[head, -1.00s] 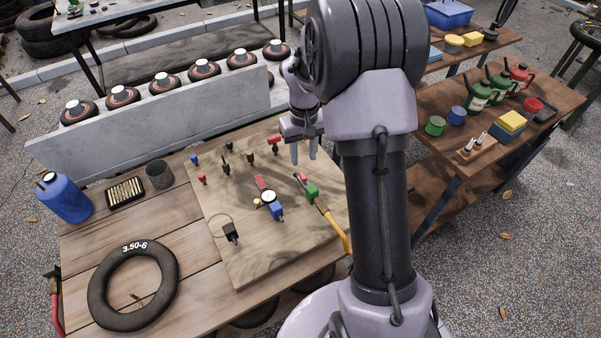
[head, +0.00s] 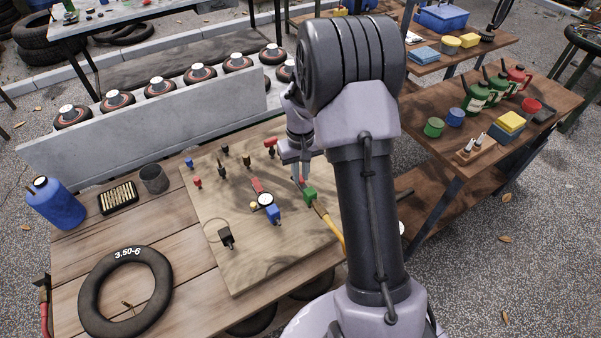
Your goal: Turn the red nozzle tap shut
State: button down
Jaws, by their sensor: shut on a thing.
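The red nozzle tap is on the green fitting (head: 309,194) at the end of the yellow hose (head: 331,230), on the plywood board (head: 215,265). My gripper (head: 300,182) points down at the back left of the green fitting. Its fingers are shut on the red tap, which they almost wholly hide. The tap's angle cannot be seen.
A gauge (head: 265,199) with a red lever and blue fitting stands left of my gripper. A red-handled valve (head: 270,146) is behind it. Several small fittings stand further left. A black tyre (head: 95,290) lies at the front left.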

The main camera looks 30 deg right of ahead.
jog(key=m, duration=0.4)
jog(key=m+b, duration=0.1)
jog(key=m, duration=0.3)
jog(key=m+b, duration=0.1)
jog(key=m, duration=0.3)
jog(key=shift+m, duration=0.4)
jog(key=shift+m+b, duration=0.3)
jog(key=shift+m, duration=1.3)
jog(key=c, duration=1.4)
grip_release()
